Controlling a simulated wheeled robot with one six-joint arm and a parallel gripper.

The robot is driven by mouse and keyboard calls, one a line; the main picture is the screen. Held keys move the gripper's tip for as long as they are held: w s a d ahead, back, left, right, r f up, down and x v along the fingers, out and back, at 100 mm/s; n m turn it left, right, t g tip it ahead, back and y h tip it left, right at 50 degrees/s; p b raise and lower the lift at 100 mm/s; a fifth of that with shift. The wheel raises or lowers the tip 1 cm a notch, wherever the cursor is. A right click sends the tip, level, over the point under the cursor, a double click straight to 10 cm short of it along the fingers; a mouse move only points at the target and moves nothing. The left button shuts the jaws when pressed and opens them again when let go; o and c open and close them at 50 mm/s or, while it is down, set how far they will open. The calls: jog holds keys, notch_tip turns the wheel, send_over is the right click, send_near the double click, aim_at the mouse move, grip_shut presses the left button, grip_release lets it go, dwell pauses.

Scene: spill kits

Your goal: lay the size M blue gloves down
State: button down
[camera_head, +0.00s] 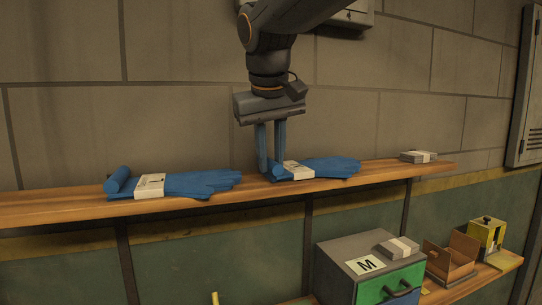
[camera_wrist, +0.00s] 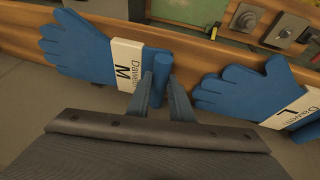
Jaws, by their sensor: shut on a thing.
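The size M blue gloves (camera_head: 330,167) lie flat along the wooden shelf, right of centre in the head view, with a white band around them. The band reads M in the wrist view, where the gloves (camera_wrist: 80,47) spread to the left. My gripper (camera_head: 270,168) points straight down with its fingers shut on the rolled cuff end of these gloves. The gloves appear to rest on the shelf; any small gap beneath is hidden. The wrist view shows the fingertips (camera_wrist: 161,88) at the cuff beside the band.
Size L blue gloves (camera_head: 200,184) lie on the shelf (camera_head: 60,208) to the left. A small banded pack (camera_head: 418,157) lies near its right end.

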jog(key=c, duration=1.6)
grip_release()
jog(key=shift+f, duration=0.1)
jog(key=b+v, duration=0.2)
jog(key=v, duration=1)
jog(key=shift+s, duration=0.1)
